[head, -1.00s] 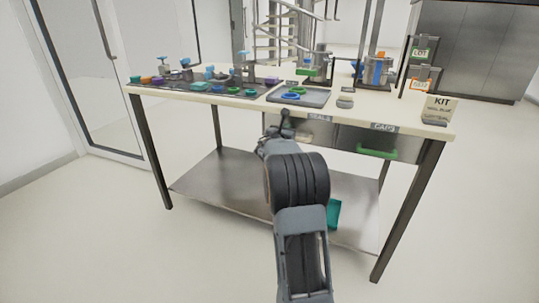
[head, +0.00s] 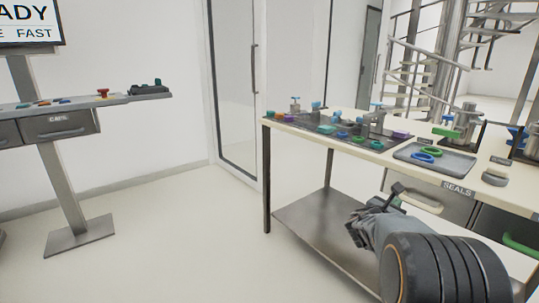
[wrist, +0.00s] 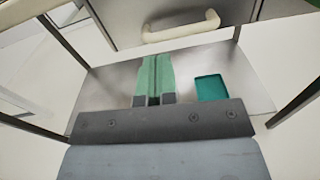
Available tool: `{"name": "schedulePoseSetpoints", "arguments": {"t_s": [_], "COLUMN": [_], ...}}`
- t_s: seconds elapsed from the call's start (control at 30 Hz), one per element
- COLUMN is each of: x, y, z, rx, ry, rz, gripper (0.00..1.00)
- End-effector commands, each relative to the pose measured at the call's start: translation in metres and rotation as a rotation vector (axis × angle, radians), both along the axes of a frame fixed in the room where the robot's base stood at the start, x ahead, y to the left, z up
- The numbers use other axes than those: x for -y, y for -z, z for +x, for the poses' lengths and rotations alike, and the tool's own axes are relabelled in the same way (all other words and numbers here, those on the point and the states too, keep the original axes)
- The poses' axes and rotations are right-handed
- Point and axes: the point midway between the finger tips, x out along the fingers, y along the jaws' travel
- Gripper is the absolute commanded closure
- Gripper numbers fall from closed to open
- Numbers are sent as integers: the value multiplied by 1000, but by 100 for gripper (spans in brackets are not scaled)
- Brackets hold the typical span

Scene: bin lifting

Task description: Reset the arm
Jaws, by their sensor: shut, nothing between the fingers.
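My gripper (head: 398,190) is in front of the bench at the right of the head view, near the drawer labelled SEALS. In the wrist view its two green fingers (wrist: 156,62) lie together, shut and empty. They point over the bench's lower steel shelf (wrist: 110,72). My arm is folded low at the bottom right of the head view and hides part of the bench front and shelf.
The bench top (head: 350,150) carries a dark strip of coloured parts and a grey tray (head: 466,166) with blue and green rings. A teal bin (wrist: 211,88) sits on the lower shelf. Floor between is clear.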

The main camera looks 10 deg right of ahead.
Motion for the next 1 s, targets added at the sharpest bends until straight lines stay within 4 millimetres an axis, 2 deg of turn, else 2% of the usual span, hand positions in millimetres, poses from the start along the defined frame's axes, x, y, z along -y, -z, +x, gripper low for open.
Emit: {"name": "schedulePoseSetpoints", "arguments": {"t_s": [0.03, 0.17, 0.3, 0.4, 0.6, 0.8, 1.0], "x": [-4, -19, -51, -81, -155, -224, -267], "y": [-22, -67, -113, -138, -182, -219, -243], "z": [-7, -38, -82, -113, -163, -197, -214], "rx": [37, 193, 414, 567, 815, 954, 1001], "ry": [21, 128, 297, 433, 735, 1033, 1243], "rz": [42, 249, 562, 795, 1244, 1592, 1785], "gripper": [100, 100, 100, 100, 100, 100, 100]}}
